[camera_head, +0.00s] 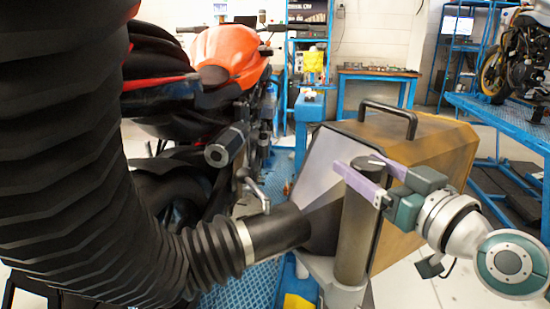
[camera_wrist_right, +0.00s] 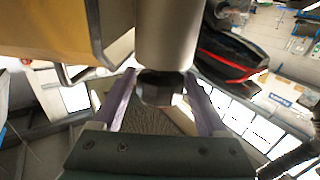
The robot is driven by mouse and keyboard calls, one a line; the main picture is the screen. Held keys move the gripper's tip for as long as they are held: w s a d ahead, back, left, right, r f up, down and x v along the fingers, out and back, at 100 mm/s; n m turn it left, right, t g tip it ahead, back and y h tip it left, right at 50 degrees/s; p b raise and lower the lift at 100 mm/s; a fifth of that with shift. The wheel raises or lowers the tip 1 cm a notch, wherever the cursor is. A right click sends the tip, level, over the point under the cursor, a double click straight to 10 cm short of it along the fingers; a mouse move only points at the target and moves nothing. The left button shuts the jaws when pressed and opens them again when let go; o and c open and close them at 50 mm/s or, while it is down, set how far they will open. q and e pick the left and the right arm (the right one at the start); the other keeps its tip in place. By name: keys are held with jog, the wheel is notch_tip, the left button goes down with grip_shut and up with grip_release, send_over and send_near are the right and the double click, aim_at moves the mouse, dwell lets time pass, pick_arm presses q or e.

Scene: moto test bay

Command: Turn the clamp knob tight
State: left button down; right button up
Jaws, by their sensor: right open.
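The dark clamp knob (camera_head: 368,164) sits on top of an upright grey-brown post (camera_head: 354,235) and has a small white mark on its top. My right gripper (camera_head: 358,166) comes in from the right with its purple fingers open, one on the near side of the knob and one on the far side. In the right wrist view, the knob (camera_wrist_right: 160,90) is at the end of the post (camera_wrist_right: 165,35), between the open fingertips (camera_wrist_right: 160,84). Narrow gaps seem to show on both sides, but contact is hard to judge. My left gripper is out of view.
A thick black corrugated hose (camera_head: 75,180) fills the left and runs to a hood beside the post. A tan box with a handle (camera_head: 425,150) stands just behind the post. An orange motorcycle (camera_head: 230,50) is at the back left. A blue bench (camera_head: 500,115) is at the right.

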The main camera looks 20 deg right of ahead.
jog(key=shift+w+a, duration=0.1)
jog(key=shift+w, duration=1.35)
jog(key=c, duration=1)
jog(key=shift+r+h, duration=0.15)
jog(key=shift+h, duration=0.15)
jog(key=shift+c, duration=0.5)
jog(key=shift+m+h+p, duration=0.6)
jog(key=shift+p, duration=0.55)
jog(key=shift+d+h, duration=0.2)
jog(key=shift+h, duration=0.1)
jog(key=o, duration=1.1)
